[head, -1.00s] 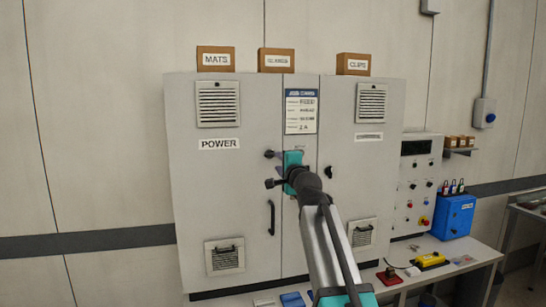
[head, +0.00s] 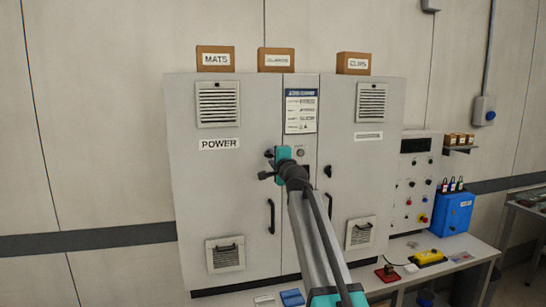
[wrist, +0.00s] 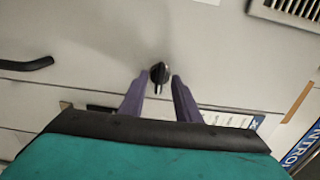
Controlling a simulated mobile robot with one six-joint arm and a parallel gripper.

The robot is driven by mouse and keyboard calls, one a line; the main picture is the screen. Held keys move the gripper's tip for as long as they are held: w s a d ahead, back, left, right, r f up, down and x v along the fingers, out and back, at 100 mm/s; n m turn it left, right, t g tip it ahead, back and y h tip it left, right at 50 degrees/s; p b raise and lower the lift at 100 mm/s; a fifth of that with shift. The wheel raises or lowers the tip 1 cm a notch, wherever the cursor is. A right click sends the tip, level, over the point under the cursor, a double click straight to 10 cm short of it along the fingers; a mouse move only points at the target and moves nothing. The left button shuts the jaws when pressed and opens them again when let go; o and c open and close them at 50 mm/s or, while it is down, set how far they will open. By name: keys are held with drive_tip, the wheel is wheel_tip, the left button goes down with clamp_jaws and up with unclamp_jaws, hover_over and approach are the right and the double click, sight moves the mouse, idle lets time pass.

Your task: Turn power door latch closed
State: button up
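The power door latch is a black knob (wrist: 159,75) on the grey power door (head: 190,178). In the head view the latch (head: 268,153) shows small and dark, partly covered by my gripper. The power door looks shut. My gripper (wrist: 160,79) is open, with its two purple fingers on either side of the latch in the wrist view. A gap shows between each finger and the knob, so I see no contact. A thin bar of the knob points down in the wrist view. In the head view my gripper's teal body (head: 284,153) is close in front of the latch.
A black door handle (head: 271,216) sits below the latch. The right door has its own black knob (head: 328,171). A control panel (head: 416,215) and a blue box (head: 454,214) stand to the right. Several cardboard boxes (head: 216,58) line the cabinet top.

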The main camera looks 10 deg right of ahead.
drive_tip(key=shift+w, duration=0.1)
clamp_jaws()
drive_tip(key=shift+f+n+b, duration=0.1)
drive_tip(key=shift+n+b, duration=0.3)
drive_tip(key=shift+b, duration=0.2)
drive_tip(key=shift+f+n+b, duration=0.1)
drive_tip(key=shift+n+b, duration=0.7)
drive_tip(key=shift+b, duration=0.3)
drive_tip(key=n+b, duration=1)
drive_tip(key=shift+n, duration=0.3)
drive_tip(key=n+b, duration=0.1)
drive_tip(key=n, duration=0.1)
drive_tip(key=n+b, duration=0.2)
drive_tip(key=shift+r+n+b, duration=0.2)
drive_tip(key=shift+n+b, duration=0.1)
drive_tip(key=shift+n, duration=0.1)
